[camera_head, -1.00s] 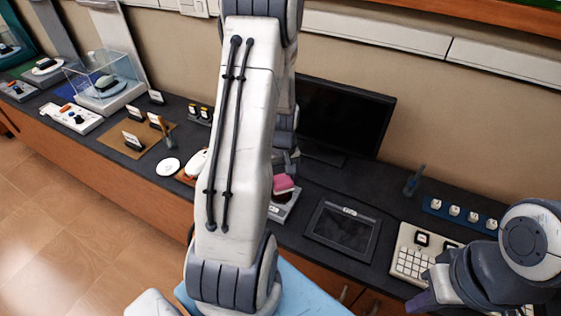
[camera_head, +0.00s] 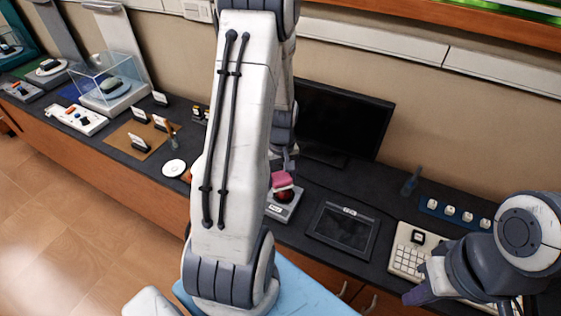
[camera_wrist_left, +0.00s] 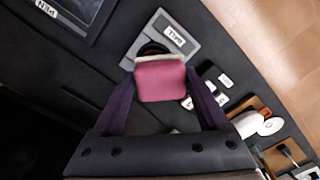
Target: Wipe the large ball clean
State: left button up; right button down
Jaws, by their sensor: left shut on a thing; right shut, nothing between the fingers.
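The large ball (camera_head: 286,197) is dark red and sits in a grey trackball base (camera_head: 277,211) on the counter. A pink sponge with a pale side (camera_head: 281,180) is just above and behind the ball. My left gripper (camera_head: 284,165) is shut on this sponge. In the left wrist view the sponge (camera_wrist_left: 160,82) is between my two dark fingers, and it covers most of the ball, whose dark edge (camera_wrist_left: 152,48) shows beside it. I cannot tell whether sponge and ball touch. My right gripper (camera_head: 420,292) is shut and empty at the lower right, by the keyboard.
A black monitor (camera_head: 342,122) stands behind the base. A dark tablet (camera_head: 343,231) and a pale keyboard (camera_head: 410,258) lie to its right. A blue strip of white keys (camera_head: 451,212) is at the back right. A white disc (camera_head: 174,168) lies left of my left arm.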

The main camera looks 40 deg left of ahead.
aim_at(282, 176)
pick_arm(q)
jog(key=shift+r+p, duration=1.6)
jog(key=shift+r, duration=0.55)
jog(key=shift+w, duration=0.1)
